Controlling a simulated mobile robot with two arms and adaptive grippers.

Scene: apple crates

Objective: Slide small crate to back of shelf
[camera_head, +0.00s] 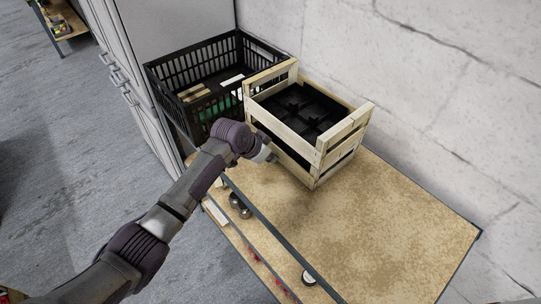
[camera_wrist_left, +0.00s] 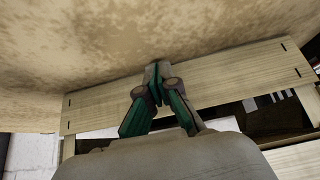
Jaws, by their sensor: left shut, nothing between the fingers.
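The small wooden crate (camera_head: 325,143) stands upright on the wooden shelf top (camera_head: 390,230), toward the wall and right of a black basket. Black items lie inside it. My left gripper (camera_head: 271,158) is shut and empty at the crate's front left side. In the left wrist view, the shut fingertips (camera_wrist_left: 157,70) are at a pale slat of the crate (camera_wrist_left: 225,75), close to or touching it; I cannot tell which. The shelf surface (camera_wrist_left: 110,35) fills the top of that view. My right gripper is not in view.
A black plastic basket (camera_head: 165,80) stands left of the crate, with some items inside. A white concrete wall (camera_head: 400,70) rises behind the shelf. The shelf's front right part is bare. A lower level holds a few small objects (camera_head: 240,205). A grey cabinet (camera_head: 145,110) is at the left.

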